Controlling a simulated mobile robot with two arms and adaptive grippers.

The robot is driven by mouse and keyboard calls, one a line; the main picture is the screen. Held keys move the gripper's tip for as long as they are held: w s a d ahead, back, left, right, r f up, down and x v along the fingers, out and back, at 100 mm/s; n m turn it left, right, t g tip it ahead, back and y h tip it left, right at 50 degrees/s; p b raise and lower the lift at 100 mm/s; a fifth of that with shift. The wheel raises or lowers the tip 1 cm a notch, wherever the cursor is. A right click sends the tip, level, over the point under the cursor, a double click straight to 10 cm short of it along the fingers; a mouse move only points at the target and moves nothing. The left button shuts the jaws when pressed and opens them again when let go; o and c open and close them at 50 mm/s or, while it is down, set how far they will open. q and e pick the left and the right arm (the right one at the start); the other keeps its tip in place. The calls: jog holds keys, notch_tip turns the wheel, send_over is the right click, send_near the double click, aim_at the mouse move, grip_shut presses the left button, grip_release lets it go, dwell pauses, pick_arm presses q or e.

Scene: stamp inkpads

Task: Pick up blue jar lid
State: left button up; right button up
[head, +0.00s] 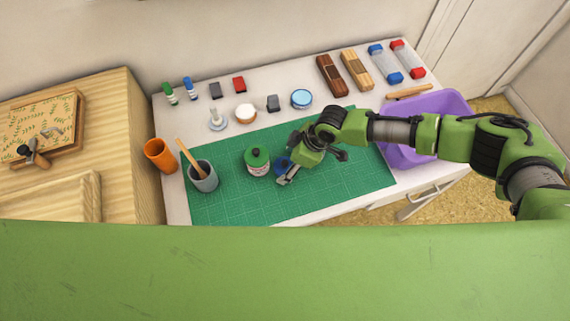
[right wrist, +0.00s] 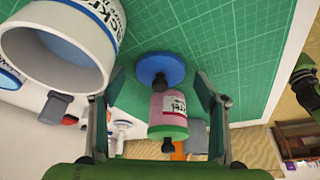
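The blue jar lid (head: 281,163) lies on the green cutting mat, partly hidden by my right gripper (head: 291,160) in the head view. In the right wrist view the lid (right wrist: 159,68) is a blue disc with a dark knob. It sits ahead, between the two spread fingers of my right gripper (right wrist: 161,88), and no finger visibly touches it. A pink jar with a green lid (head: 257,158) stands just left of the blue lid; it also shows in the right wrist view (right wrist: 167,108). My left gripper is not in view.
A grey cup (head: 203,178) and an orange cup (head: 159,155) stand left. A purple bin (head: 455,105) is right. The mat's front right is clear.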

jog(key=c, duration=0.7)
jog(key=shift+r, duration=0.15)
jog(key=shift+c, duration=0.2)
